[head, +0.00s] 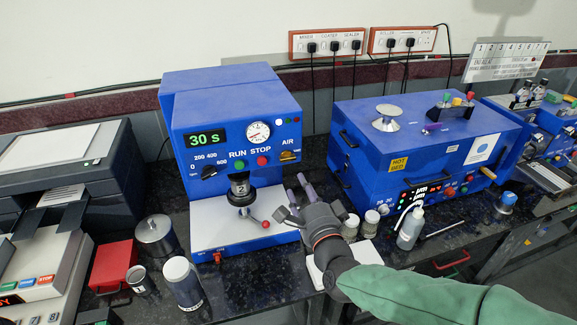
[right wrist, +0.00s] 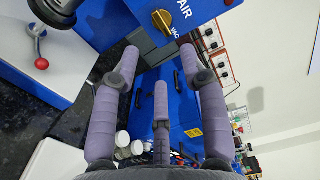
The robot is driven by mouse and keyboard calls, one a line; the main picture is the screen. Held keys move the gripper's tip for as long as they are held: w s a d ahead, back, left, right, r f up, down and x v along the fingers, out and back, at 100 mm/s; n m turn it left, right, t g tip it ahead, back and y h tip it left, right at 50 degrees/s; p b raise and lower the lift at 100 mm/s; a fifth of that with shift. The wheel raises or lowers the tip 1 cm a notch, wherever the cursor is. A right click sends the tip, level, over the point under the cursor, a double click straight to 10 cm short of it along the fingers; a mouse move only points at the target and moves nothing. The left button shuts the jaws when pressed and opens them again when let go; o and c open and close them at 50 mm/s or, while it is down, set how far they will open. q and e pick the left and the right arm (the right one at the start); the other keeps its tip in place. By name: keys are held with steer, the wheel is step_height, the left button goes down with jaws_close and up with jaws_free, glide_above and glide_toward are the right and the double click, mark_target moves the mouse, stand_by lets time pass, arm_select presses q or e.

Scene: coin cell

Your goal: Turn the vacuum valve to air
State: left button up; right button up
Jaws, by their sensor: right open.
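The vacuum valve is a gold knob (head: 289,156) on the front of the blue mixer (head: 232,95), below the word AIR. In the right wrist view the knob (right wrist: 162,19) shows near the top, between the AIR and VAC labels. I cannot tell for certain which label it points to. My right gripper (head: 292,196) is below and in front of the knob, apart from it. Its fingers are spread and empty; in the right wrist view the gripper (right wrist: 159,52) has the knob just beyond its fingertips. My left gripper is not in view.
A red-knobbed lever (head: 265,223) stands on the mixer's white base, left of my right gripper. Glass jars (head: 370,222) and a white bottle (head: 410,227) stand close to its right. A blue hot-bed box (head: 420,140) stands to the right. The space before the valve looks clear.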

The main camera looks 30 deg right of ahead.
mark_target(287, 157)
steer(key=b+x, duration=0.1)
steer(key=x, duration=0.9)
steer(key=shift+w, duration=0.3)
jaws_close()
